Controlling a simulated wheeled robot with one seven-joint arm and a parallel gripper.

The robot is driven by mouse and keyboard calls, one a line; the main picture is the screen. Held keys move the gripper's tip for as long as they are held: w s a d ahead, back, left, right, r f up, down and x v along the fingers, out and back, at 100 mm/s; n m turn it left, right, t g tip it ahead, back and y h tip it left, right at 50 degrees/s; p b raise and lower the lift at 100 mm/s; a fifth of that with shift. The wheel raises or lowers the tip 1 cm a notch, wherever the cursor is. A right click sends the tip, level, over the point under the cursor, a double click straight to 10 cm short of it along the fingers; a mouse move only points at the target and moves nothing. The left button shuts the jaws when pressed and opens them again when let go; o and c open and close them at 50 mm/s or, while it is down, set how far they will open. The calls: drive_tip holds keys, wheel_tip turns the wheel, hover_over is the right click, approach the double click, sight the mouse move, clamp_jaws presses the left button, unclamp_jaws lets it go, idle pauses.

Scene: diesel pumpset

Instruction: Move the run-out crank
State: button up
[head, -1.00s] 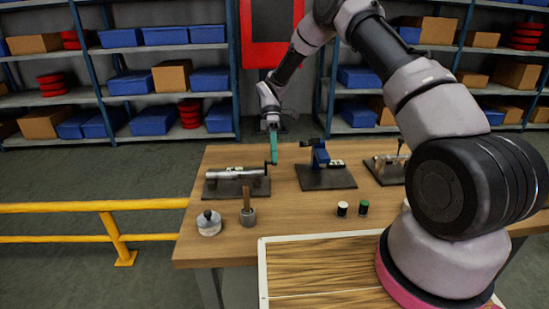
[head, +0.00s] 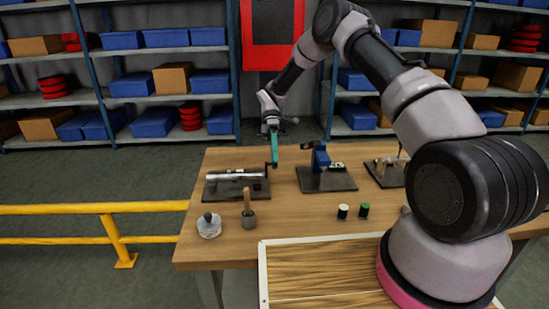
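A silver cylinder fixture (head: 232,174) lies on a dark base plate at the left of the workbench. The thin dark crank (head: 268,170) is at the right end of this cylinder, and it is small and hard to make out. My gripper (head: 275,160) points down with teal fingers right at the crank's upper end. Its fingers overlap the crank in this view, so I cannot tell whether they touch it or close around it.
A blue vise-like fixture (head: 320,160) stands to the right on its own plate, with another fixture (head: 388,168) beyond it. A pot with a wooden handle (head: 249,215), a round weight (head: 209,225) and two small bottles (head: 343,211) stand in front. A yellow rail (head: 90,208) is left.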

drive_tip(key=shift+w+r, duration=0.1)
drive_tip(key=v, duration=1)
drive_tip(key=shift+w+r, duration=0.2)
